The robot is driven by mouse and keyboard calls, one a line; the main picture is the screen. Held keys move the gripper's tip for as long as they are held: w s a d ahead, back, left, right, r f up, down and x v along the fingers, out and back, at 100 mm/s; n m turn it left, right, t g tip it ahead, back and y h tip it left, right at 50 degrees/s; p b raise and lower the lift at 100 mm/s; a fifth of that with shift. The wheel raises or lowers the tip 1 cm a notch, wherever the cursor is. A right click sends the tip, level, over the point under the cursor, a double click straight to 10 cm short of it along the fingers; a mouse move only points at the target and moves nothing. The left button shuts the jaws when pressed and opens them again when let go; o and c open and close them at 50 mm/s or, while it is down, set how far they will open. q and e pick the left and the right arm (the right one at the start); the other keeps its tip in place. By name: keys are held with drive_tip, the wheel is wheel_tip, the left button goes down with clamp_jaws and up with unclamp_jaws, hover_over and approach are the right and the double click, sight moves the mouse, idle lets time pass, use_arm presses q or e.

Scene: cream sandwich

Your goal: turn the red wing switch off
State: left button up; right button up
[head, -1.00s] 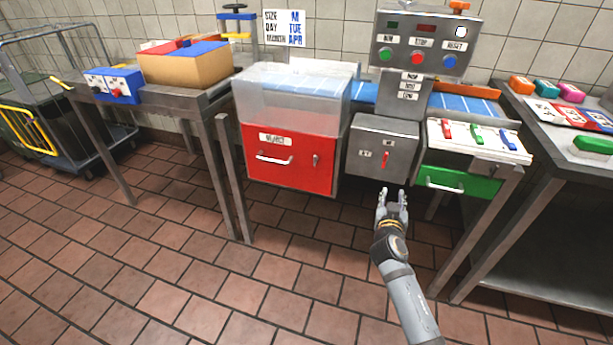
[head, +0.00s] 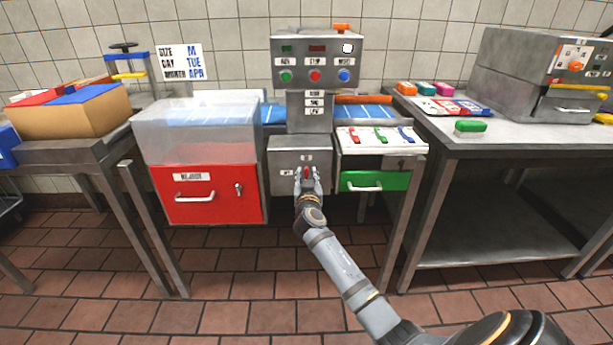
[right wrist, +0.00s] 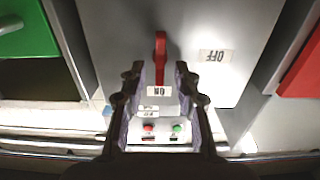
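The red wing switch (right wrist: 160,50) is on the front of a grey metal box (head: 284,150). In the right wrist view, its handle lies in line with the ON label (right wrist: 159,91), and the OFF label (right wrist: 213,56) is off to the side. My right gripper (right wrist: 159,72) is open, with one finger on each side of the switch handle and a visible gap on both sides. In the head view the right gripper (head: 308,176) is in front of the box and mostly hides the switch. My left gripper is not in view.
A red drawer (head: 208,197) under a clear bin is left of the box. A green drawer (head: 374,181) is to the right, below a panel of small coloured switches (head: 380,138). A button panel (head: 316,60) stands above. The tiled floor in front is clear.

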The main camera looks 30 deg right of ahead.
clamp_jaws()
